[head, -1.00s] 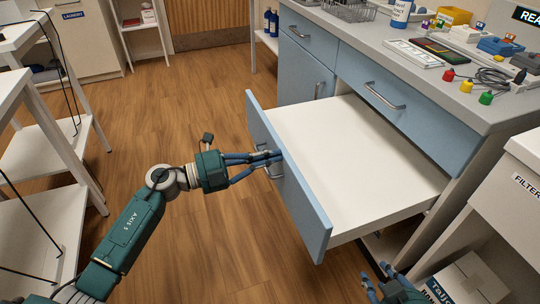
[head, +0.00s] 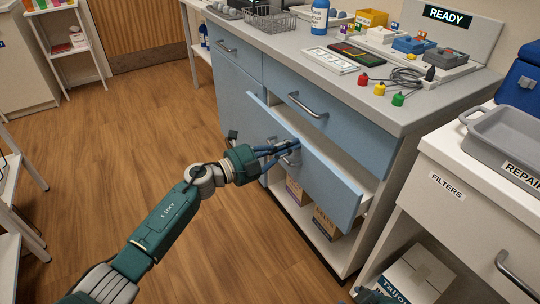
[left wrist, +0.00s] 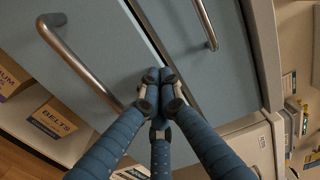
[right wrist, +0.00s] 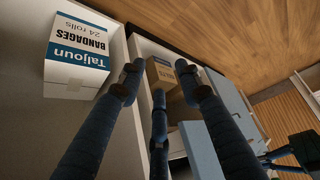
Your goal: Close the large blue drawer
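The large blue drawer (head: 325,180) is partly open in the head view, with a narrow strip of its pale inside showing behind the front panel. My left gripper (head: 294,150) is at the outside of this panel, beside its metal handle. In the left wrist view, the left fingertips (left wrist: 160,88) are drawn together against the panel near one end of the handle (left wrist: 75,60); the handle does not appear to be between them. My right gripper (right wrist: 160,82) has spread, empty fingers in the right wrist view. Only a bit of it shows at the head view's bottom edge.
A closed upper drawer (head: 310,105) sits under the countertop. Cardboard boxes (head: 326,222) stand on the shelf below the open drawer. A white unit (head: 450,190) with a grey tray (head: 510,135) and a bandage box (right wrist: 78,60) are at the right.

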